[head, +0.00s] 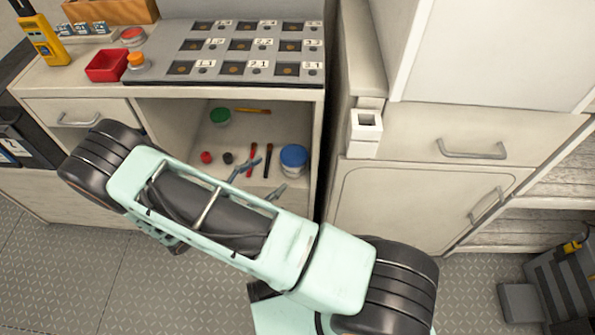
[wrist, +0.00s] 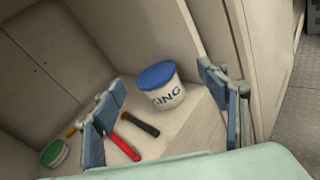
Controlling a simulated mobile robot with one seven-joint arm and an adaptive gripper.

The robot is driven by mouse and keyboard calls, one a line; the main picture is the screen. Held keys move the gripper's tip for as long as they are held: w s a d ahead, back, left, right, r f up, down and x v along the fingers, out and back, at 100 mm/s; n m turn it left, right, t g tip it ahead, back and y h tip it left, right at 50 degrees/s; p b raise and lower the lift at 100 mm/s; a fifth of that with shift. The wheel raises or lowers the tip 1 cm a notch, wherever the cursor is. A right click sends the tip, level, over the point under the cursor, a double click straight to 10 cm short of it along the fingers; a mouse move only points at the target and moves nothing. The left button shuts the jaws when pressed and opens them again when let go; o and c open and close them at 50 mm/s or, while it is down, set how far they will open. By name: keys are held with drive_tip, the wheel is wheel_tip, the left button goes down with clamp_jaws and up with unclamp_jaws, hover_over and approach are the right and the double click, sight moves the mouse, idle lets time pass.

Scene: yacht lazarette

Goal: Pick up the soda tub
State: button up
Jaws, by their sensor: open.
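A white tub with a blue lid (head: 293,159) stands upright on the shelf of the open cabinet. In the wrist view the tub (wrist: 163,86) shows dark letters ending in "ING" on its side; the rest of the label is turned out of sight. My gripper (head: 260,182) reaches into the cabinet opening from the front, to the left of and nearer than the tub. In the wrist view its two blue-padded fingers (wrist: 165,112) are wide apart and empty. The tub appears beyond them, within the gap between them, with no contact visible.
A green-lidded tub (head: 220,116) stands further left on the shelf. A red-handled tool (wrist: 122,146) and a dark-handled tool (wrist: 140,124) lie left of the blue-lidded tub. The cabinet's right side wall (wrist: 207,35) is close beside the tub. A numbered board (head: 160,62) lies on the counter above.

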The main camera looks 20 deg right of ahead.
sight(286, 164)
wheel_tip(286, 164, down, 5)
drive_tip(key=n+t+y+b, duration=0.1)
drive_tip(key=n+t+b, duration=0.1)
drive_tip(key=n+t, duration=0.25)
drive_tip(key=shift+n+g, duration=0.25)
drive_tip(key=shift+g, duration=0.1)
drive_tip(key=b+x, duration=0.1)
drive_tip(key=x, duration=1)
drive_tip(key=shift+w+d+f+b, duration=0.15)
drive_tip(key=shift+w+b, duration=0.1)
drive_tip(key=shift+b, duration=0.1)
drive_tip(key=c, duration=1)
drive_tip(key=shift+c, duration=0.2)
